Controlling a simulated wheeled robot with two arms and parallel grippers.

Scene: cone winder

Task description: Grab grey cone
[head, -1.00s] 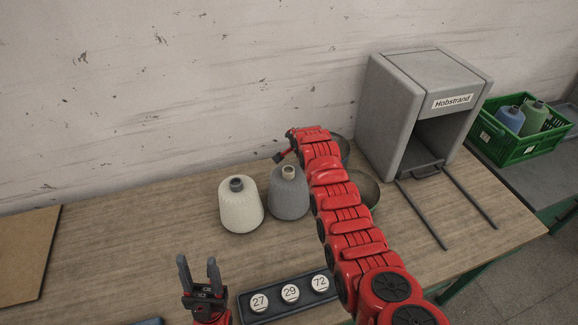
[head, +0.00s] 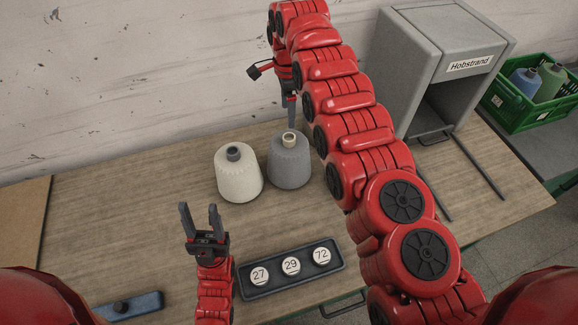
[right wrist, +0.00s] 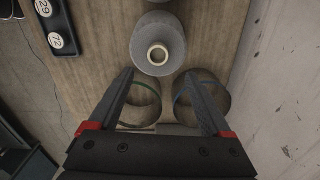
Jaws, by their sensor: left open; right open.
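The grey cone (head: 289,163) stands upright on the wooden table, just right of the cream cone (head: 238,174). In the right wrist view the grey cone (right wrist: 158,48) lies beyond the fingertips, roughly midway between them. My right gripper (head: 291,112) is above and behind the grey cone in the head view, pointing down. It also shows in the right wrist view (right wrist: 157,88), with its fingers spread and nothing between them. My left gripper (head: 201,218) is open and empty at the front of the table, left of the numbered tray.
A dark tray (head: 247,289) with discs 27, 29 and 72 lies at the front. Two round bowl-like items (right wrist: 203,97) lie under my right fingers. A grey Hobstrand box (head: 401,75) and a green crate (head: 514,119) stand at the right. The wall is close behind.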

